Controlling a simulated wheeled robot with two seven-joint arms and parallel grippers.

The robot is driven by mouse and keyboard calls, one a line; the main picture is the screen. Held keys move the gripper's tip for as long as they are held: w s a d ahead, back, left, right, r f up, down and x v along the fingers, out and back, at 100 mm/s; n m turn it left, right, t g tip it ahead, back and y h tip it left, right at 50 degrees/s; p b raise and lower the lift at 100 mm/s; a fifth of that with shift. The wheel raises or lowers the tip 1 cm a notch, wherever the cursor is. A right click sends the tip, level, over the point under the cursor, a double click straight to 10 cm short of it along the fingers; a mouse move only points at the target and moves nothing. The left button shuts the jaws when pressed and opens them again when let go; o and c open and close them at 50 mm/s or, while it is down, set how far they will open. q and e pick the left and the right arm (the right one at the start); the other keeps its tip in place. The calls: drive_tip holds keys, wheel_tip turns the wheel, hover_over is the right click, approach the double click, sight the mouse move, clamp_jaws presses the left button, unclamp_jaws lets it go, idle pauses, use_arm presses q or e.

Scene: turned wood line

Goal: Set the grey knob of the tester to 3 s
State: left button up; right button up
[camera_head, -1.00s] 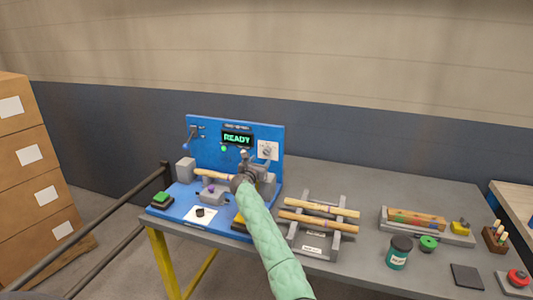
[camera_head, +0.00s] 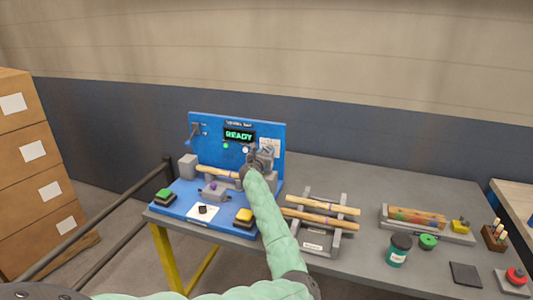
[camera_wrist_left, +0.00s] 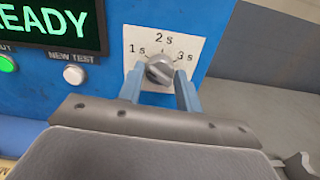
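The grey knob (camera_wrist_left: 160,69) sits on a white dial plate (camera_wrist_left: 180,47) marked 1 s at left, 2 s at top and 3 s at right. I cannot tell for sure which mark the knob points to. The plate is on the blue panel of the tester (camera_head: 215,127), whose display (camera_head: 239,135) reads READY. My left gripper (camera_head: 262,156) is at the panel in front of the dial. In the left wrist view its two fingers (camera_wrist_left: 160,84) stand apart, one on each side of the knob, with gaps visible. My right gripper is not in view.
A wooden piece (camera_head: 217,172) lies across the tester's base, near a green button (camera_head: 165,195) and a yellow button (camera_head: 244,215). A rack with turned wood pieces (camera_head: 320,217) stands right of the tester.

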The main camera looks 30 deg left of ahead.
use_arm(q)
drive_tip(key=c, duration=0.5)
drive_tip(key=shift+o, duration=0.2)
drive_tip(key=shift+m, duration=0.3)
drive_tip(key=shift+m+b, duration=0.3)
drive_tip(key=shift+b, duration=0.1)
drive_tip(key=m+b, duration=0.3)
drive_tip(key=m, duration=0.6)
drive_tip(key=shift+f+m+b, duration=0.1)
drive_tip(key=shift+m+b, duration=0.2)
drive_tip(key=shift+b, duration=0.1)
drive_tip(key=m+b, duration=0.2)
drive_tip(key=m, duration=0.6)
drive_tip(key=shift+d+f, duration=0.1)
drive_tip(key=shift+m+b, duration=0.55)
drive_tip(key=shift+m, duration=2.05)
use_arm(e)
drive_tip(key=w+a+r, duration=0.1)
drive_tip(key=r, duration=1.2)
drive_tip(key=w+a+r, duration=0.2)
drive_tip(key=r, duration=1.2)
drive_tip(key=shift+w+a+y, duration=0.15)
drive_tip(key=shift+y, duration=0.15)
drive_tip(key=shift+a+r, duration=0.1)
